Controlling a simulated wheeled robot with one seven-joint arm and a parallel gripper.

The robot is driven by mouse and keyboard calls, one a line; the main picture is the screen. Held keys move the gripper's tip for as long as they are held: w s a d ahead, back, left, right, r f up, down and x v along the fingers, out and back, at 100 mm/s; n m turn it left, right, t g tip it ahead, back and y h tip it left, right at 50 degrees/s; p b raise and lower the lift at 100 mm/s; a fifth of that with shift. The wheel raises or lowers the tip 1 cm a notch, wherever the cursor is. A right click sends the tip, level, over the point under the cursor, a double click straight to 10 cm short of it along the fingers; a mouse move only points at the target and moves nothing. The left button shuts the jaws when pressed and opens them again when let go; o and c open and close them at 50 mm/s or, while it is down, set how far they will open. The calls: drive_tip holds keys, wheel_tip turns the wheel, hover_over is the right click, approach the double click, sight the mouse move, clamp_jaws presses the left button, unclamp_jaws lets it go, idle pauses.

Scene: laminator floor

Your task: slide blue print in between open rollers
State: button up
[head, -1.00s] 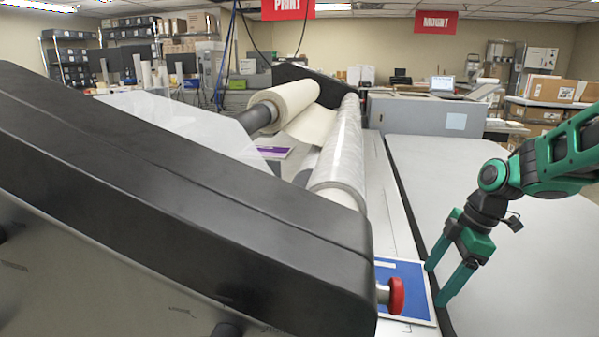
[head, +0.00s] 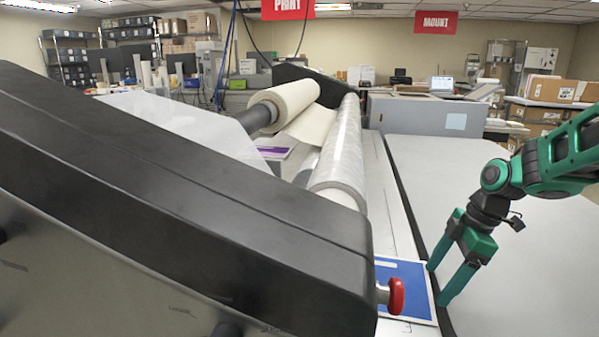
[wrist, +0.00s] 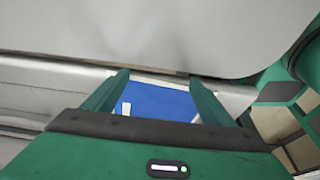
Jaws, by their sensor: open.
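The blue print (head: 408,284), a blue sheet with a white border, lies flat on the laminator's feed bed at the lower right of the machine in the head view. The black end housing and red knob hide part of it. My gripper (head: 435,285) is open, its fingers pointing down at the print's right edge. In the wrist view the blue print (wrist: 158,101) shows between the two spread fingers (wrist: 160,92). The clear-film roller (head: 340,160) runs along the machine behind the housing. The gap between the rollers is hidden.
A red knob (head: 396,296) sticks out from the black housing (head: 200,200) close to my gripper. A purple print (head: 273,152) lies beyond the rollers. A wide grey table surface (head: 450,180) to the right is clear. A grey machine (head: 420,115) stands behind.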

sight(406, 281)
drive_tip(key=shift+w+d, duration=0.25)
drive_tip(key=shift+w, duration=1.05)
drive_tip(key=shift+w+a, duration=0.15)
drive_tip(key=shift+a, duration=0.55)
drive_tip(key=shift+w+a, duration=0.1)
drive_tip(key=shift+a, duration=0.6)
drive_tip(key=shift+d, duration=0.3)
drive_tip(key=shift+s, duration=0.3)
drive_tip(key=shift+s+a, duration=0.15)
drive_tip(key=shift+s, duration=0.05)
drive_tip(key=shift+w+a, duration=0.25)
drive_tip(key=shift+a, duration=1)
drive_tip(key=shift+w+a, duration=0.25)
drive_tip(key=shift+a, duration=1)
idle(0.8)
drive_tip(key=shift+d, duration=0.3)
drive_tip(key=shift+s+a, duration=0.15)
drive_tip(key=shift+s, duration=0.35)
drive_tip(key=shift+a, duration=0.15)
